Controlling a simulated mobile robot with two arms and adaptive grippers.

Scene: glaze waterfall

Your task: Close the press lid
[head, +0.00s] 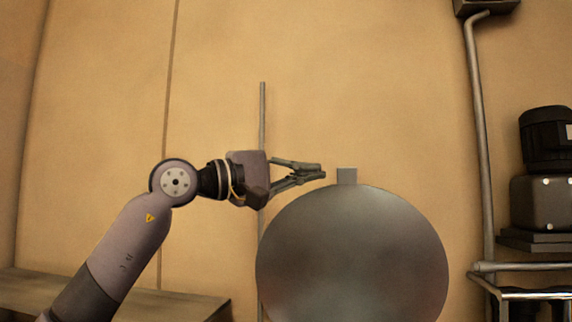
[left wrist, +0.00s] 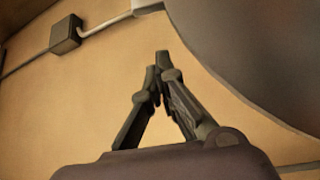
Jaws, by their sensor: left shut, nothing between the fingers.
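The press lid (head: 352,255) is a large round grey metal disc, seen nearly face-on and raised in the head view. A small square grey tab (head: 347,176) sticks up from its top edge. My left gripper (head: 323,172) is shut and empty, just left of the tab with a small gap in the picture. In the left wrist view its fingertips (left wrist: 158,62) meet, and the lid's curved edge (left wrist: 245,45) fills the upper right. The press body below the lid is out of view. My right gripper does not show.
A thin vertical rod (head: 262,120) stands behind my left gripper. A black motor-like unit (head: 545,165) sits at the right, beside a vertical wall pipe (head: 480,140). A bench (head: 130,298) lies at the lower left. The wall above the lid is clear.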

